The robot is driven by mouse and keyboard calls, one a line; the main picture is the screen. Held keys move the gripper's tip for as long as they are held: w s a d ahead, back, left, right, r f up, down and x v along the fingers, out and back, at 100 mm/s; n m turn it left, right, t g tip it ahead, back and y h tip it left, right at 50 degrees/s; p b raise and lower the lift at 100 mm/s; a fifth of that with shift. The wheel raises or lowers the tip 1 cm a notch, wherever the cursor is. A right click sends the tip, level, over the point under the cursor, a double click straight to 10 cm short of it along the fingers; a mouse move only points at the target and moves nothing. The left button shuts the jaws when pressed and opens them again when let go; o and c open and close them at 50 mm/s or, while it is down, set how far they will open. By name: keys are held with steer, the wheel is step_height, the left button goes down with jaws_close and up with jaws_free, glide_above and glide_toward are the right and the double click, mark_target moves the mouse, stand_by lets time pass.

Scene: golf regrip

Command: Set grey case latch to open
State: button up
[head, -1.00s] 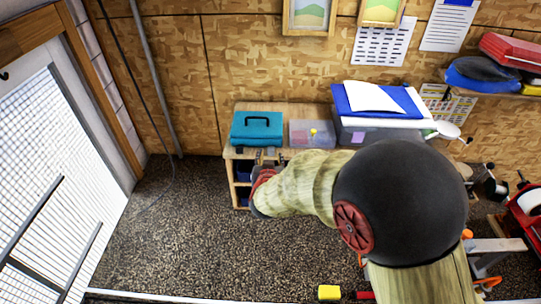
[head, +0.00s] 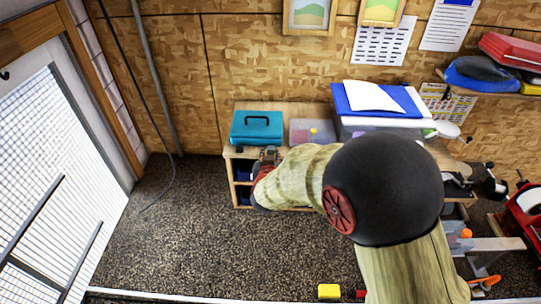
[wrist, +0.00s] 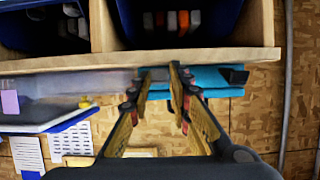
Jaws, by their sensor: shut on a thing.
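The translucent grey case (head: 301,132) lies on the wooden shelf unit, beside the teal case (head: 257,128) with its black handle. In the wrist view the grey case (wrist: 85,82) is left of my gripper and the teal case (wrist: 205,78) is right of it. My gripper (wrist: 156,72) is at the shelf's front edge, its fingertips shut on a small grey piece between them. My gripper (head: 268,156) also shows in the head view.
A larger box with a blue folder (head: 410,100) and white paper stands right of the grey case. The shelf unit's front edge (wrist: 230,55) runs close by the fingers, with dark blue bins below. Open floor (head: 200,240) lies in front.

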jaws_close()
steer(key=shift+r, duration=0.1)
steer(key=r+p, duration=0.1)
steer(key=p, duration=0.2)
steer(key=shift+w+g, duration=0.1)
steer(key=shift+g, duration=0.3)
steer(key=shift+g+p, duration=0.3)
steer(key=shift+p, duration=0.65)
steer(key=shift+f, duration=0.1)
steer(key=o, duration=0.7)
jaws_free()
